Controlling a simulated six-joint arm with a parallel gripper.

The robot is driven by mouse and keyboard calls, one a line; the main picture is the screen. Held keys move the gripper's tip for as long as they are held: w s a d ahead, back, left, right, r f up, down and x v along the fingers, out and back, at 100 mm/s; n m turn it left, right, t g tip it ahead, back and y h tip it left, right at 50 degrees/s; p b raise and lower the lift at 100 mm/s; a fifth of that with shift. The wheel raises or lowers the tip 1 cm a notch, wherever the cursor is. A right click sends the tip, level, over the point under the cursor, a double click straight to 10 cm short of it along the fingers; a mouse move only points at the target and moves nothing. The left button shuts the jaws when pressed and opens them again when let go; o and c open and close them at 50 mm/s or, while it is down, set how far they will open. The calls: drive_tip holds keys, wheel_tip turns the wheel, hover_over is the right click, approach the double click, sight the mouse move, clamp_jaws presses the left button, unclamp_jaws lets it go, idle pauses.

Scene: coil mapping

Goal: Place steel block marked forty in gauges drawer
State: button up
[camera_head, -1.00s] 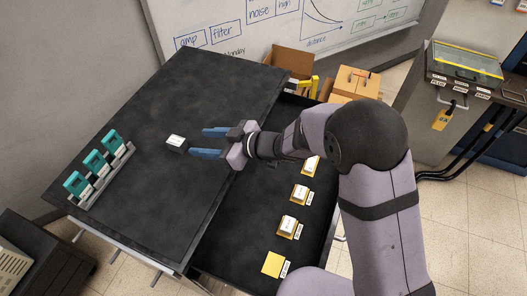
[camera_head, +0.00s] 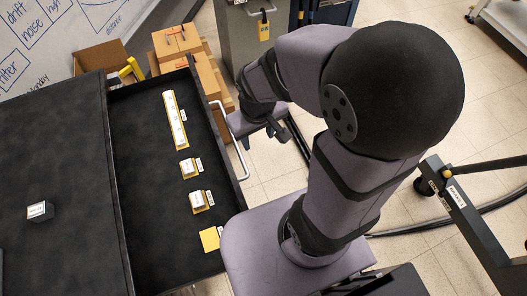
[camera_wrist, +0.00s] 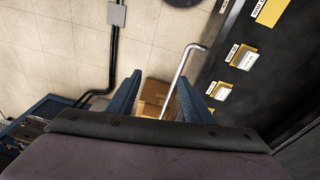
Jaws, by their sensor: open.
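A small steel block (camera_head: 40,211) with a pale label on top sits on the black bench top at the left; its marking is too small to read. The open drawer (camera_head: 150,215) has a dark lining and holds several labelled pieces on yellow pads. A bare yellow pad (camera_head: 210,239) lies at its near end. My gripper (camera_head: 262,137) is open and empty, just outside the drawer's front, close to the handle (camera_head: 241,165). In the wrist view its fingers (camera_wrist: 160,88) are spread, with the pale handle (camera_wrist: 181,72) between and beyond them; contact cannot be told.
In the drawer are a long white piece (camera_head: 175,120) and two smaller blocks (camera_head: 188,168) (camera_head: 198,201). Cardboard boxes (camera_head: 180,45) stand behind the drawer. A grey cabinet (camera_head: 255,35) is at the back. A dark frame with a cable stands at the right.

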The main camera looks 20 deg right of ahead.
drive_tip(key=shift+o, duration=0.4)
drive_tip(key=shift+m+g+y, duration=0.3)
drive_tip(key=shift+m+g, duration=0.4)
drive_tip(key=shift+g, duration=0.2)
drive_tip(key=s, duration=0.6)
drive_tip(key=shift+d+r, duration=0.1)
drive_tip(key=shift+d, duration=0.15)
drive_tip(key=shift+w, duration=0.1)
drive_tip(key=w+a+m+y, duration=0.1)
drive_tip(key=a, duration=0.2)
drive_tip(key=w+a+f+b, duration=0.1)
drive_tip(key=a, duration=0.2)
drive_tip(key=w+a+m+y, duration=0.1)
drive_tip(key=a, duration=0.2)
drive_tip(key=shift+w+a+f+m+y+b, duration=0.15)
drive_tip(key=shift+f+m+y+b, duration=0.05)
drive_tip(key=shift+m+y+b, duration=0.1)
drive_tip(key=w+a+m+y+b, duration=0.2)
drive_tip(key=w+a+m+y, duration=0.15)
drive_tip(key=a, duration=1.05)
drive_tip(key=m+y+b, duration=0.3)
drive_tip(key=m+y, duration=0.5)
drive_tip(key=m, duration=0.4)
approach(44, 207)
drive_tip(key=shift+h, duration=0.25)
drive_tip(key=x, duration=0.5)
drive_tip(key=shift+a+r, duration=0.15)
drive_tip(key=shift+a, duration=0.1)
drive_tip(key=shift+x, duration=3.6)
